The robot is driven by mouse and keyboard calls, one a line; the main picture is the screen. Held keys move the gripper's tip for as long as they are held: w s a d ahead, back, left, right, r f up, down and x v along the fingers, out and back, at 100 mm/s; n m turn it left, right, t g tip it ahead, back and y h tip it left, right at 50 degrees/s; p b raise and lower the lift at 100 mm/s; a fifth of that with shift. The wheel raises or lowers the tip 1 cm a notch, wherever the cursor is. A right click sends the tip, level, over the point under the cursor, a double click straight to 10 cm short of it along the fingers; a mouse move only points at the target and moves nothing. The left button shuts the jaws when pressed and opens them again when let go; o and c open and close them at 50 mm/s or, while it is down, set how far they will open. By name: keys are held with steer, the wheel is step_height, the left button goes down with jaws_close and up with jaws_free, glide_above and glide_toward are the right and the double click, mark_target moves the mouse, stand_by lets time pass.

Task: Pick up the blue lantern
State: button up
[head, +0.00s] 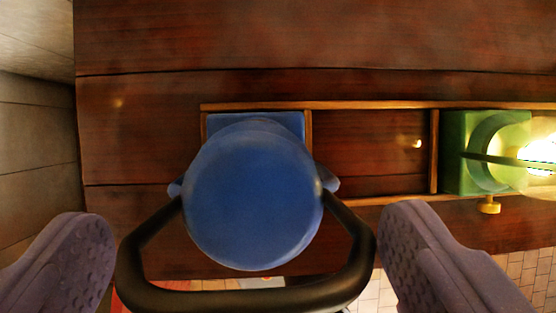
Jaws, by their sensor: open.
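The blue lantern (253,200) is seen from above in the head view, with a round blue top, a square blue base behind it and a black carrying handle (245,302) looping toward the bottom of the picture. It stands in the left compartment of a wooden rack (372,104). My gripper (245,228) is open, with one purple-grey finger at the lower left and one at the lower right. The lantern's top and handle show between the two fingers, with nothing gripped. The lantern's body below its top is mostly hidden.
A green lantern (455,150) with a bright glowing glass stands in the rack's right compartment. The compartment between the lanterns is empty. The rack is on a dark wooden surface (300,40). A pale wall (35,130) is at the left, and light tiles (530,275) show at the lower right.

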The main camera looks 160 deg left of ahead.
mark_target(251, 175)
steer(key=b+x, duration=0.1)
steer(key=x, duration=0.3)
steer(key=shift+d, duration=0.1)
steer(key=shift+r, duration=0.1)
steer(key=c, duration=1.7)
